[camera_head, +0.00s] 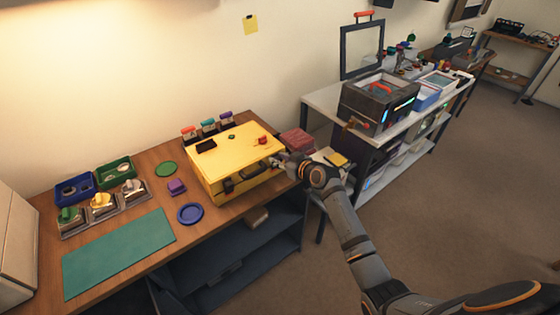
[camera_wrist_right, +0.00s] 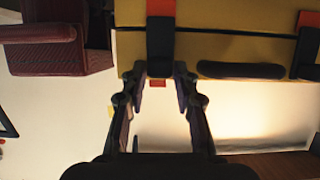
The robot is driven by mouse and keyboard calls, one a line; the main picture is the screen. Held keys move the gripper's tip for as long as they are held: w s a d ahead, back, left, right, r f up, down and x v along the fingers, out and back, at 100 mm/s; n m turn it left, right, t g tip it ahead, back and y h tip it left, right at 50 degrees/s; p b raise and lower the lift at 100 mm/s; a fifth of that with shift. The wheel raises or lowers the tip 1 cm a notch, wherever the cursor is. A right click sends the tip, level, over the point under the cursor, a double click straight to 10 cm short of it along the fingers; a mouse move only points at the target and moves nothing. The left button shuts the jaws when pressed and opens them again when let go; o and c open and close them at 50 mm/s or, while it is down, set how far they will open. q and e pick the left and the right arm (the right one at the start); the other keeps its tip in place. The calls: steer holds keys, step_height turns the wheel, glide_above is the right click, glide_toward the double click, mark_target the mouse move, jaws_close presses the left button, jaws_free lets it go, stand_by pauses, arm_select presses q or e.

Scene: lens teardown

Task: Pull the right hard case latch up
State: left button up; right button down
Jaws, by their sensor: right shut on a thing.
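The yellow hard case (camera_head: 215,167) stands closed on the wooden bench in the head view. Its front carries a dark handle (camera_head: 250,172) and a left latch (camera_head: 228,186). My right gripper (camera_head: 276,161) is at the right end of the case front and hides the right latch there. In the right wrist view the case (camera_wrist_right: 215,47) fills the top. The right latch (camera_wrist_right: 160,40), dark with red parts, lies between the fingertips of my right gripper (camera_wrist_right: 160,80), which is shut on it. The handle (camera_wrist_right: 240,70) lies beside it. My left gripper is not in view.
A dark red box (camera_head: 298,141) stands just right of the case. Small coloured-topped items (camera_head: 208,126) stand behind it. A blue dish (camera_head: 190,213) and a green mat (camera_head: 120,253) lie to the left. A grey machine (camera_head: 378,103) stands on the bench at right.

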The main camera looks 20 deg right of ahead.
steer(key=shift+r, duration=0.1)
steer(key=c, duration=1.1)
jaws_free()
steer(key=v, duration=1.2)
